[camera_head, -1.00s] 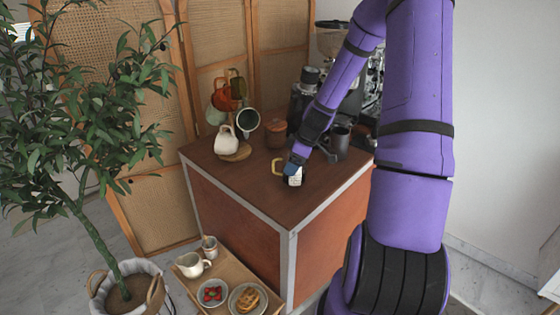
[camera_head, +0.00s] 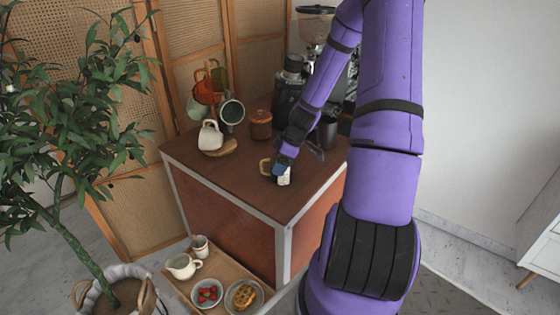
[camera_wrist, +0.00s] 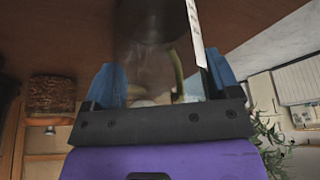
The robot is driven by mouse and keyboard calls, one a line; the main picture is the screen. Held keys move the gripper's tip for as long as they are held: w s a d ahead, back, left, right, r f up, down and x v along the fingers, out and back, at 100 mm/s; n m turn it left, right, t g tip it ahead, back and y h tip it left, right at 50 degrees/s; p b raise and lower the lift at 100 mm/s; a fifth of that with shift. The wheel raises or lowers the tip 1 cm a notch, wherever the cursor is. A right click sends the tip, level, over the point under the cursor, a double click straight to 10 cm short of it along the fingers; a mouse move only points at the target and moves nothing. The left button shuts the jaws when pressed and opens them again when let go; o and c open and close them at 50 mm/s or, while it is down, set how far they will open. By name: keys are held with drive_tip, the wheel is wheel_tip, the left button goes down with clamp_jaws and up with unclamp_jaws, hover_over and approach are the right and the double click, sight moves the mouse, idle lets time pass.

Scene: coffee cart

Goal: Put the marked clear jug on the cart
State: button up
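The clear jug (camera_head: 285,179) with a white label and a yellowish handle is at the cart's top, toward its front corner. The cart (camera_head: 225,180) has a brown top and pale metal edges. I cannot tell whether the jug's base touches the top. My gripper (camera_head: 281,166) is at the jug, and its fingers partly hide it. In the wrist view the see-through jug (camera_wrist: 150,70) fills the space between the two blue fingers of my gripper (camera_wrist: 163,85), which look shut on it.
A white mug (camera_head: 210,135) on a round wooden board, a mug tree, a brown lidded jar (camera_head: 261,124) and coffee machines stand at the cart's back. A low tray (camera_head: 222,268) with a cream jug, cup and food sits in front. A potted plant (camera_head: 75,150) stands left.

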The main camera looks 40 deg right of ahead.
drive_tip(key=o, duration=0.3)
drive_tip(key=v, duration=1.1)
drive_tip(key=s+a+r+m+h, duration=0.1)
drive_tip(key=s+a+r+m, duration=0.1)
drive_tip(key=a+r, duration=0.6)
drive_tip(key=s+a+r+m+h, duration=0.1)
drive_tip(key=s+a+r+h, duration=0.1)
drive_tip(key=a+r, duration=0.65)
drive_tip(key=s+a+r+m+t, duration=0.1)
drive_tip(key=s+a+r+m, duration=0.1)
drive_tip(key=s, duration=0.4)
drive_tip(key=s+a+r+m, duration=0.2)
drive_tip(key=s+a+r, duration=0.3)
drive_tip(key=s+a, duration=0.2)
drive_tip(key=shift+s+r+m+t, duration=0.25)
drive_tip(key=shift+r+m+t, duration=0.05)
drive_tip(key=shift+t, duration=0.1)
